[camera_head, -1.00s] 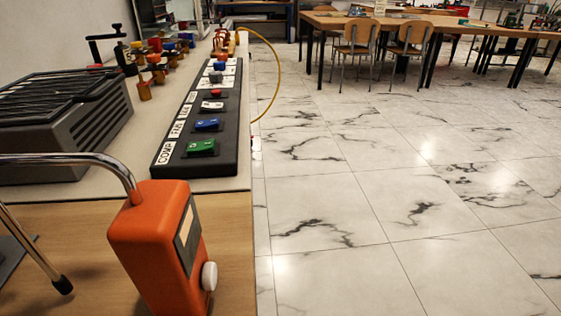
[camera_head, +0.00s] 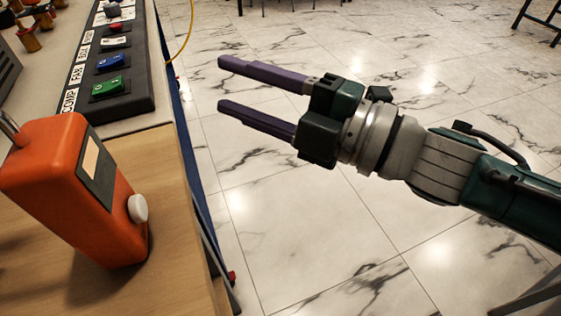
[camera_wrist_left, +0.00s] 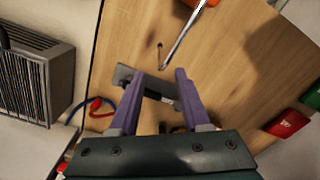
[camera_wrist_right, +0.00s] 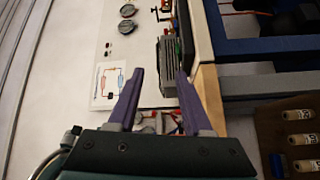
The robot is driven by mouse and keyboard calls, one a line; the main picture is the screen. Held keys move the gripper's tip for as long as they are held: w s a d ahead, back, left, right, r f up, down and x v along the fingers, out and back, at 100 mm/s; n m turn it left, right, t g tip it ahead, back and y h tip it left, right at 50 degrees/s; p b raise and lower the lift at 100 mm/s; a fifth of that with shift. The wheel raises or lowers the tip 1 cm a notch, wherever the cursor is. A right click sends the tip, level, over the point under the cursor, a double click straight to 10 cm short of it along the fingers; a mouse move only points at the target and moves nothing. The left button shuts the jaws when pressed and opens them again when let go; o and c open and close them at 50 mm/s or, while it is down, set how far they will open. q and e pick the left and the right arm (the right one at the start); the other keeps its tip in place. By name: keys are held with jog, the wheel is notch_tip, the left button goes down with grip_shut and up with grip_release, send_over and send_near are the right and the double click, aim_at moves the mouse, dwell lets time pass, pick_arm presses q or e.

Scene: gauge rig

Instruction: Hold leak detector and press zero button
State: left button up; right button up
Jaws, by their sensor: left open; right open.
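The leak detector (camera_head: 75,190) is an orange box with a dark front panel. It stands on the wooden tabletop at the left of the head view. A round white button (camera_head: 138,208) sticks out of its side. A bent metal tube (camera_head: 8,128) joins its top. In the left wrist view the metal tube (camera_wrist_left: 183,36) runs up to an orange part (camera_wrist_left: 205,3). My left gripper (camera_wrist_left: 159,74) is open and empty over the wood. My right gripper (camera_head: 220,83) is open and empty, to the right of the detector, over the floor beyond the table edge.
A black panel (camera_head: 140,90) with green and blue rocker switches lies behind the detector. The wooden tabletop (camera_head: 165,265) ends just right of the detector. A grey plate (camera_wrist_left: 128,75) lies below my left fingers.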

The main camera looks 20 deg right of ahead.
pick_arm(q)
jog(key=shift+f, duration=0.4)
notch_tip(320, 180, down, 9)
jog(key=shift+f, duration=0.1)
pick_arm(e)
jog(key=s+d+f+n+g+y, duration=0.1)
jog(key=s+n+g+y, duration=0.3)
jog(key=s+n+g, duration=0.6)
jog(key=f+n+g, duration=0.1)
jog(key=n+g, duration=0.1)
jog(key=g, duration=0.1)
jog(key=shift+f+n+y, duration=0.15)
jog(key=shift+n+y, duration=0.25)
jog(key=shift+s, duration=0.1)
pick_arm(q)
grip_shut()
